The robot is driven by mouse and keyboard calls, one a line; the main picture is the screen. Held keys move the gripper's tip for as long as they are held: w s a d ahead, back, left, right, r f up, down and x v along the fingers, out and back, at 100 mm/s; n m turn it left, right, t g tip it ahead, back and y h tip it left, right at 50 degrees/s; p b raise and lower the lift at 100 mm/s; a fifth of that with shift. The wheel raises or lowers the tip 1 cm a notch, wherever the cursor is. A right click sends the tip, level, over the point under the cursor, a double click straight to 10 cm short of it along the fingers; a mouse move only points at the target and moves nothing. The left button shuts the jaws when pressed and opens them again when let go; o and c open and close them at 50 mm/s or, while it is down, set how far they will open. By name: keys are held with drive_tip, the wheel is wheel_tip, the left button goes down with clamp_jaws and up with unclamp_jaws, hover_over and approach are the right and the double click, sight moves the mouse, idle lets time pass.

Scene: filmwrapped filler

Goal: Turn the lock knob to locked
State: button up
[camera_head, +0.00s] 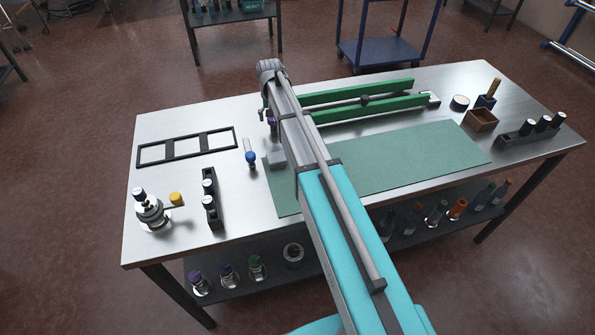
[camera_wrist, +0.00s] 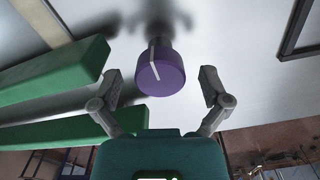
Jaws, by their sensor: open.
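The lock knob (camera_wrist: 163,75) is purple with a white line across its face and edge, and it shows in the middle of the wrist view. A short dark stem joins it to the pale surface behind. My gripper (camera_wrist: 159,88) is open, with one finger on each side of the knob and a visible gap on both sides. In the head view a small purple patch (camera_head: 271,121) shows beside my arm, which hides most of that spot. No lock marks are readable.
Two green rails (camera_head: 358,92) run along the back of the steel table (camera_head: 185,115); they also show close by at left in the wrist view (camera_wrist: 60,70). A green mat (camera_head: 410,150), a black frame (camera_head: 187,146) and bottle racks (camera_head: 212,205) lie around my arm.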

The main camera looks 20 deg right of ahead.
drive_tip(key=n, duration=0.7)
drive_tip(key=shift+d, duration=0.1)
drive_tip(key=n, duration=0.7)
drive_tip(key=shift+w+n, duration=0.1)
drive_tip(key=shift+n, duration=0.3)
drive_tip(key=shift+r+p, duration=0.35)
wheel_tip(320, 180, up, 14)
drive_tip(key=f+p, duration=0.1)
drive_tip(key=p, duration=1.2)
drive_tip(key=s+f+m+b, duration=0.3)
drive_tip(key=s+m, duration=0.1)
drive_tip(key=s, duration=0.5)
drive_tip(key=s+f+m+b, duration=0.3)
drive_tip(key=s, duration=0.6)
drive_tip(key=s+f+m+b, duration=0.3)
drive_tip(key=s+m, duration=0.1)
drive_tip(key=s, duration=0.6)
drive_tip(key=shift+f+m+b, duration=0.25)
drive_tip(key=shift+m+b, duration=0.05)
drive_tip(key=shift+s+d+f+m, duration=0.1)
drive_tip(key=shift+s+f+m, duration=0.15)
drive_tip(key=shift+s, duration=0.5)
drive_tip(key=shift+s+r, duration=0.1)
drive_tip(key=shift+s, duration=0.1)
